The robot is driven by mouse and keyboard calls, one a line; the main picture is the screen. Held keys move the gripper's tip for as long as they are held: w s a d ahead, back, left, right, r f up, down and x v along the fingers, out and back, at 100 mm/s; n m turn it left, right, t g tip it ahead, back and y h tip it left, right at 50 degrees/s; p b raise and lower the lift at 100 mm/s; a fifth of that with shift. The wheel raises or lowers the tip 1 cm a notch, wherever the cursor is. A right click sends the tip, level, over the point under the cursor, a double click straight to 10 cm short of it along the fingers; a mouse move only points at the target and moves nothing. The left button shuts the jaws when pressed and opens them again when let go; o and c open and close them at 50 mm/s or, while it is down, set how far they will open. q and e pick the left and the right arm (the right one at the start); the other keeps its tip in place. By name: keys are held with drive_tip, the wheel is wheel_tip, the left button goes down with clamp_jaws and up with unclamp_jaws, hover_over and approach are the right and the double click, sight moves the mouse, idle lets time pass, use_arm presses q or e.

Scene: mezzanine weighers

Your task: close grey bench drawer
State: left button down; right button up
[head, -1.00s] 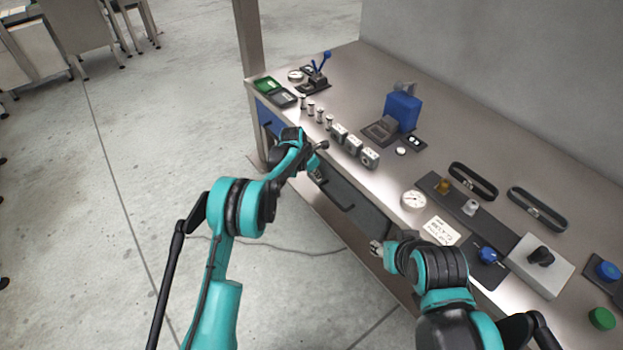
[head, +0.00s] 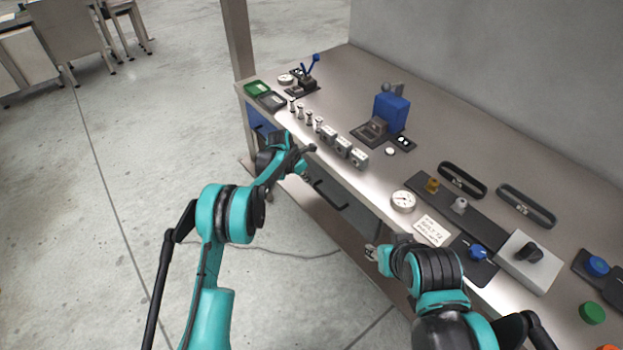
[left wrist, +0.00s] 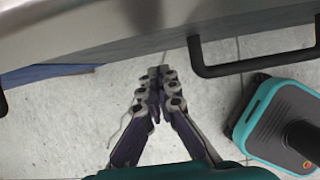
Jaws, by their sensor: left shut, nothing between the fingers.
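The grey bench drawer (head: 352,206) is in the bench front below the worktop, with a black bar handle (head: 331,197). In the head view I cannot tell how far it stands out. My left gripper (head: 305,174) is by the bench front, just left of that handle. In the left wrist view its fingers (left wrist: 158,74) are shut and empty, pointing at the bench front. A black bar handle (left wrist: 255,65) shows to their right, apart from them. My right gripper (head: 371,252) is by the bench front further right; its fingers are too small to judge.
A blue drawer (head: 255,121) with a dark handle is left of the grey one. The worktop (head: 330,85) carries metal weights, grey blocks, a blue device (head: 391,112), a dial gauge (head: 403,201) and a note card (head: 432,230).

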use_arm(q)
drive_tip(key=a+p+v, duration=0.1)
drive_tip(key=p+v, duration=0.2)
drive_tip(key=v, duration=0.7)
drive_tip(key=shift+s+a, duration=0.15)
drive_tip(key=shift+s, duration=0.35)
use_arm(e)
drive_tip(key=r, duration=0.3)
drive_tip(key=shift+s+r, duration=0.2)
drive_tip(key=shift+s, duration=0.2)
use_arm(q)
drive_tip(key=s+a+r+m+t+y, duration=0.1)
drive_tip(key=s+a+r+m, duration=0.3)
drive_tip(key=s+r+m, duration=0.35)
drive_tip(key=s+a+r+m+t+y, duration=0.1)
drive_tip(key=s+a+r+m, duration=0.3)
drive_tip(key=s+r, duration=0.55)
drive_tip(key=s+a+m+t, duration=0.1)
drive_tip(key=s+a+m, duration=0.2)
drive_tip(key=s+m, duration=0.4)
drive_tip(key=s+a+m+t+y, duration=0.1)
drive_tip(key=s+a+m, duration=0.2)
drive_tip(key=s, duration=1.3)
drive_tip(key=m, duration=0.3)
drive_tip(key=shift+a+m+t+y, duration=0.3)
drive_tip(key=shift+a+m, duration=0.05)
drive_tip(key=shift+s, duration=0.1)
